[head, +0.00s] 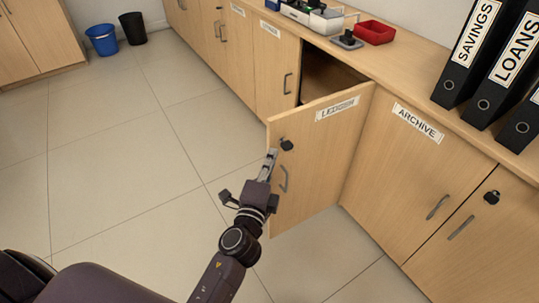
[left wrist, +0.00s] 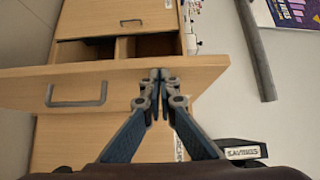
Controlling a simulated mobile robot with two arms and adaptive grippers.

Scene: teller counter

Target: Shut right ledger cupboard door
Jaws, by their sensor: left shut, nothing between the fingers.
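The ledger cupboard door (head: 322,150) stands open, swung out from its hinge side beside the archive door. It carries a "LEDGER" label, a black lock and a grey handle (head: 283,179). The dark cupboard opening (head: 325,80) shows behind it. My left gripper (head: 271,153) is shut and empty, its fingertips at the door's free edge near the lock and handle. In the left wrist view the shut fingertips (left wrist: 155,75) overlap the door panel (left wrist: 30,88); I cannot tell whether they touch it. My right gripper is not in view.
The archive door (head: 400,165) is shut at the right. Black binders (head: 485,60), a red tray (head: 374,32) and a stamp (head: 346,40) stand on the counter. Blue (head: 102,40) and black bins (head: 133,28) stand far left. The tiled floor (head: 110,150) is clear at the left.

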